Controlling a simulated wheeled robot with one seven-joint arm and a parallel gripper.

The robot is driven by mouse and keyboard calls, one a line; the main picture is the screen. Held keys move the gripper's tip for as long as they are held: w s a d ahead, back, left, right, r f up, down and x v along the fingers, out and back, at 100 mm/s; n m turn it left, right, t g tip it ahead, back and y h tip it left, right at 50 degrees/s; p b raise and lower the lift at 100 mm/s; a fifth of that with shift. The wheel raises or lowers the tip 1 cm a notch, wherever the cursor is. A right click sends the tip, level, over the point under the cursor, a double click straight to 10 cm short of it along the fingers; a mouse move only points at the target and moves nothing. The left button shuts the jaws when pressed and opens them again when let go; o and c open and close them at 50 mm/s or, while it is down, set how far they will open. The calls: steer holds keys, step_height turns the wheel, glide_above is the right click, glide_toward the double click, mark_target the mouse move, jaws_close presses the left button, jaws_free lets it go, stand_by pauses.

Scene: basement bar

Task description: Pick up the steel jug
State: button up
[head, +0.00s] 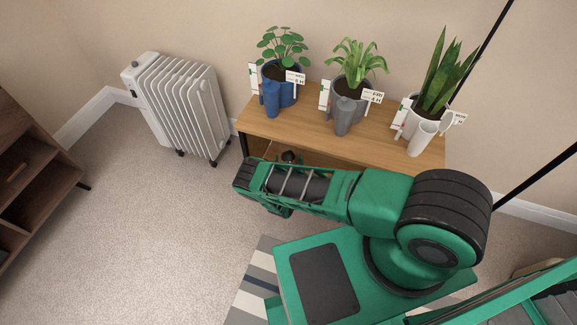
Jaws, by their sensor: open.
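A plain dark grey jug (344,116) stands upright on the wooden bench (390,146), in front of the middle plant pot; it looks the most like steel. A pale jug (422,138) stands to its right, and a blue jug (270,99) to its left. My arm reaches across the lower middle of the head view, in front of the bench. I cannot make out my gripper's fingers; the far end of the arm is hidden behind its own links. Nothing touches the grey jug from my side.
Behind the jugs stand a blue pot (288,92), a grey pot (358,97) and a white pot (411,122) with plants and small label cards. A white radiator (180,105) stands left of the bench. A brown cabinet (35,165) is far left. Carpet between them is clear.

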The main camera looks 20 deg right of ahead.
mark_target(288, 153)
steer(key=shift+x, duration=1.3)
steer(key=shift+a, duration=0.15)
steer(key=c, duration=1.8)
steer(key=shift+c, duration=0.2)
steer(key=shift+r, duration=0.2)
steer(key=shift+r, duration=1.4)
steer(key=s+a+r, duration=0.7)
steer(key=a, duration=0.1)
steer(key=shift+s+a+r, duration=0.2)
steer(key=shift+a+r, duration=0.15)
steer(key=shift+r, duration=0.05)
